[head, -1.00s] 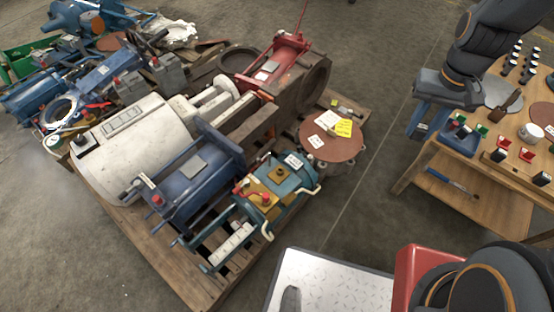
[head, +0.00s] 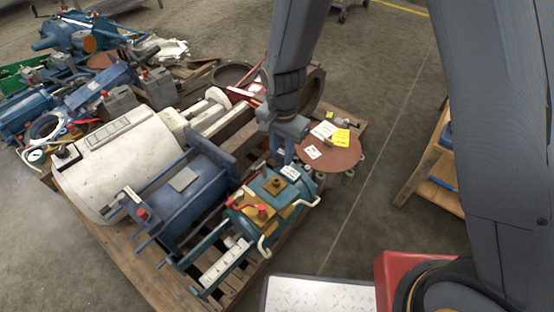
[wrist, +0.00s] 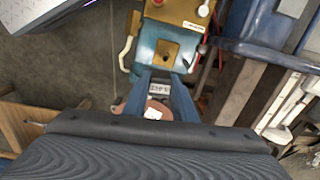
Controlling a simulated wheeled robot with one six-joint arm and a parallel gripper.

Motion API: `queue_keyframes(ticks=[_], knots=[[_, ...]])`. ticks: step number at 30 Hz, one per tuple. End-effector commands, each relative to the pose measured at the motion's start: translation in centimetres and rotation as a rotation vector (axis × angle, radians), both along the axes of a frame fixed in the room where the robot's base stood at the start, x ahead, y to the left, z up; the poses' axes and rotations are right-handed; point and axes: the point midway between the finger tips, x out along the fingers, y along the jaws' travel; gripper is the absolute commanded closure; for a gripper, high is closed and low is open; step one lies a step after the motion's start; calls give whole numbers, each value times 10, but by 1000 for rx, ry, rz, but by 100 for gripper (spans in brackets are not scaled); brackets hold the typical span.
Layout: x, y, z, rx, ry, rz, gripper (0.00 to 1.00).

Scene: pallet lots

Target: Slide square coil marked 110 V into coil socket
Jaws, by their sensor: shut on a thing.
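The teal device (head: 270,200) lies on the wooden pallet in the head view. A brass-coloured block with a dark square opening, seemingly the coil socket (head: 275,184), sits on its top; it also shows in the wrist view (wrist: 168,52). My gripper (head: 287,153) points down just behind the block, near the white label (head: 290,172). In the wrist view my gripper (wrist: 163,82) has its blue fingers beyond the socket's lower edge. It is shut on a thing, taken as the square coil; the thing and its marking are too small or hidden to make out.
A blue machine (head: 188,190) and a large white cylinder (head: 115,165) lie close on the left. A brown round disc (head: 335,155) with papers is right of the gripper. A wooden table (head: 440,160) is partly hidden by my arm.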

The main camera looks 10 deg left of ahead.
Motion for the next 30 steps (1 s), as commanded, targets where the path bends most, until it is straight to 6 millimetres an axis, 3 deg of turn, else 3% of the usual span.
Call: queue_keyframes(ticks=[5, 21, 30], knots=[[-5, 16, -11, 0, 0, -34, 100], [-7, 16, -8, 0, 0, -38, 100], [-6, 16, -39, 0, 0, -37, 100]])
